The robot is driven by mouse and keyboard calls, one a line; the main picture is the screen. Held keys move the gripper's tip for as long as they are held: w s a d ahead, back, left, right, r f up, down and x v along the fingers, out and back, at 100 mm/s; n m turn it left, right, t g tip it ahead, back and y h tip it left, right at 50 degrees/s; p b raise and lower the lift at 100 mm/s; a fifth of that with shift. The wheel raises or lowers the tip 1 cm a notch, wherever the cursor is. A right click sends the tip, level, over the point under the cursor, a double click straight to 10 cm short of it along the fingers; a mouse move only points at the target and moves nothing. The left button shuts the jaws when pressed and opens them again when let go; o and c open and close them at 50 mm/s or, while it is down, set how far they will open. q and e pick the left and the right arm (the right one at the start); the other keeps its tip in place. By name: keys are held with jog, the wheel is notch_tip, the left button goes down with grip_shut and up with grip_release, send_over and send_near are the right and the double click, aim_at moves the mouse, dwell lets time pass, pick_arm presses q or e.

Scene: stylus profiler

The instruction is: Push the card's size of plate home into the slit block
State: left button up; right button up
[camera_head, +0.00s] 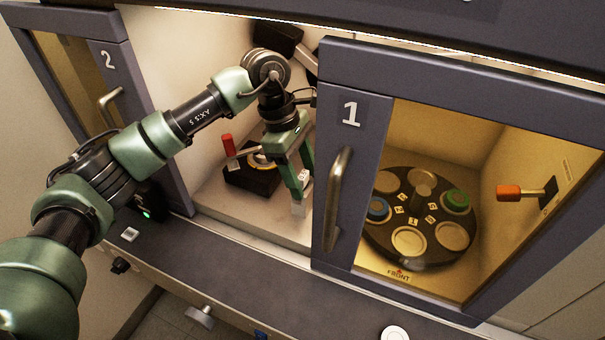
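My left gripper (301,195) hangs down inside the open bay between the two doors, over the pale floor. Its green fingers point downward. A pale piece shows at the fingertips, and I cannot tell whether it is a finger pad or something held. My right gripper is not in view. I cannot make out a card, a loose plate or a slit block for certain. A dark block (250,181) with a brass-coloured ring and a red-handled lever (228,145) sits to the left of the gripper, apart from it.
Door 1 (352,150) stands close to the gripper's right, with a vertical handle (338,200). Door 2 (130,95) is at left. The dark front ledge (270,290) is mostly clear.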

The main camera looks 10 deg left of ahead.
aim_at(303, 174)
pick_arm(q)
jog(key=shift+c, duration=0.5)
jog(key=shift+r+p, duration=1.35)
jog(key=shift+r, duration=2.15)
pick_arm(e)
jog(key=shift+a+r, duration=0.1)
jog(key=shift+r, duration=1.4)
